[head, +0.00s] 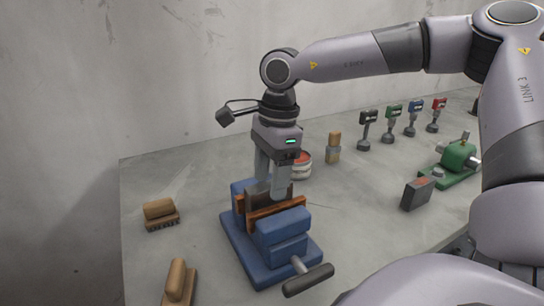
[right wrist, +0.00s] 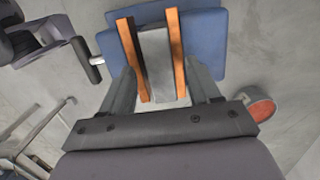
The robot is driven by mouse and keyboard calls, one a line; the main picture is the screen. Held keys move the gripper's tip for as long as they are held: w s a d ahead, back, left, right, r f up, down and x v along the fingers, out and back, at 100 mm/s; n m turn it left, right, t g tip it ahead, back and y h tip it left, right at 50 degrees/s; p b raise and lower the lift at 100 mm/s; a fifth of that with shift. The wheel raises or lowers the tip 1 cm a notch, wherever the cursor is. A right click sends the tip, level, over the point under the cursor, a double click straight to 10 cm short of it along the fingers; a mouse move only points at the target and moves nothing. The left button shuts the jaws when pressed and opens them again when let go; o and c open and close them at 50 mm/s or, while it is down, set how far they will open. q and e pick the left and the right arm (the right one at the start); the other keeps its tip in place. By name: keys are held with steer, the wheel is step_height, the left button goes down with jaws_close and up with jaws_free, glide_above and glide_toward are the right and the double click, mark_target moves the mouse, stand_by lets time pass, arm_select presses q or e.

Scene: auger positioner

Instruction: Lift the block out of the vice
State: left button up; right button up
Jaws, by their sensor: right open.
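A blue vice (head: 283,233) with orange-brown jaw faces stands on the grey table. A dark grey block (head: 256,199) sits upright between its jaws, partly hidden by my gripper. In the right wrist view the block (right wrist: 157,60) shows as a grey strip between the two orange jaw faces. My right gripper (head: 271,190) points down over the vice, with its fingertips at the height of the block's top. In the right wrist view its open fingers (right wrist: 162,80) lie on either side of the block. I cannot tell whether they touch it. My left gripper is not in view.
The vice handle (head: 308,280) sticks out at the front. Brushes (head: 160,212) lie to the left. A red-topped can (head: 302,165) stands behind the vice. A dark box (head: 417,194), a green machine (head: 457,160) and several coloured stands (head: 391,122) are to the right.

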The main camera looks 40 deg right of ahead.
steer(key=shift+f, duration=0.4)
jaws_close()
stand_by(1.1)
steer(key=shift+w+a+r, duration=0.1)
steer(key=shift+w+r, duration=0.05)
steer(key=shift+r, duration=0.1)
steer(key=shift+s+f, duration=0.1)
steer(key=shift+s, duration=0.2)
